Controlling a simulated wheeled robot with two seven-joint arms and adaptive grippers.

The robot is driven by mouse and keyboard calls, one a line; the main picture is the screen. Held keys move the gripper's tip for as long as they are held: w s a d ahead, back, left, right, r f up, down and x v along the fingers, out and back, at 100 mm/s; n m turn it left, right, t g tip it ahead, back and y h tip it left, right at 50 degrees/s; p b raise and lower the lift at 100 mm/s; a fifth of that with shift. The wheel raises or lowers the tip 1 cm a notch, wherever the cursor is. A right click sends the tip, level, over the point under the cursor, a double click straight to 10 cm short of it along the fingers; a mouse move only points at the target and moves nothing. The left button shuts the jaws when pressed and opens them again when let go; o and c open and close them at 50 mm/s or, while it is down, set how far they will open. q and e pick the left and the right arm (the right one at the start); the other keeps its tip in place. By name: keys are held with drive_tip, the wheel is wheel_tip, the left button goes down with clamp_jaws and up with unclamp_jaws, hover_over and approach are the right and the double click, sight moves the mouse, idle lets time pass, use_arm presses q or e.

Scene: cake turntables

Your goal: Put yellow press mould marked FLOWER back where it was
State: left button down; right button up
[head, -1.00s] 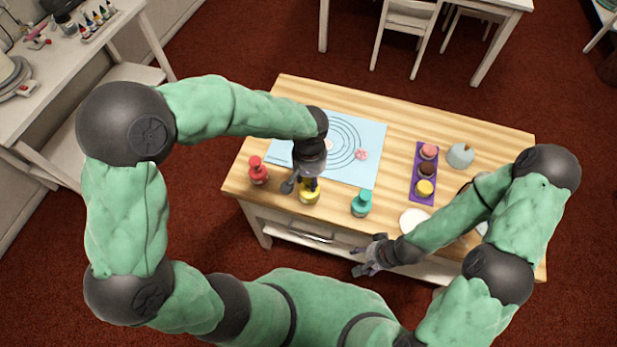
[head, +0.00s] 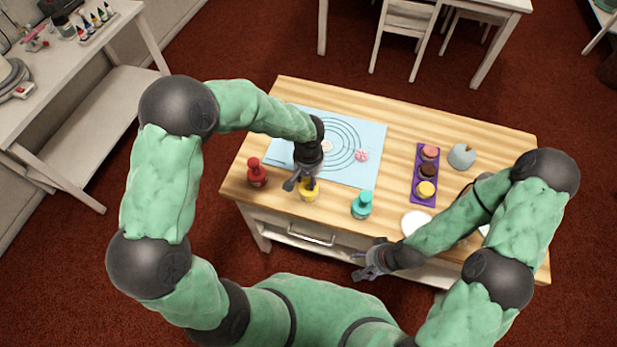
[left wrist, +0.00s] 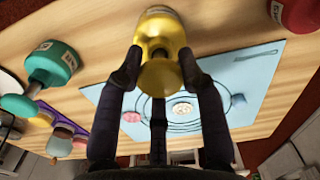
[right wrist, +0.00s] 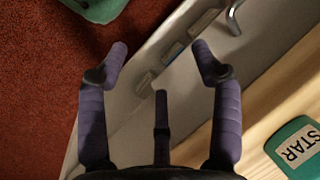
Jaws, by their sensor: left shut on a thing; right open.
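The yellow press mould (head: 309,193) is at the front edge of the wooden table, between a red mould (head: 257,174) and a teal mould (head: 362,206). My left gripper (head: 303,184) is shut on it from above. The left wrist view shows the yellow mould (left wrist: 160,28) between the fingers; its label is too small to read. I cannot tell whether its base touches the table. My right gripper (head: 363,266) is open and empty off the table's front edge; the right wrist view shows its spread fingers (right wrist: 160,50).
A blue ringed mat (head: 372,135) bears a pink disc (head: 361,156) and a cream disc (head: 326,146). A purple tray (head: 418,197) with coloured rounds and a white plate (head: 414,222) lie to the right. The teal mould reads STAR in the right wrist view (right wrist: 298,148).

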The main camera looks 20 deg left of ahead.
use_arm(q)
drive_tip(key=c, duration=1.2)
unclamp_jaws()
drive_tip(key=shift+f, duration=0.15)
drive_tip(key=o, duration=0.4)
drive_tip(key=shift+r, duration=0.6)
wheel_tip(320, 180, up, 11)
drive_tip(key=shift+s+r+p, duration=0.1)
drive_tip(key=shift+p, duration=1)
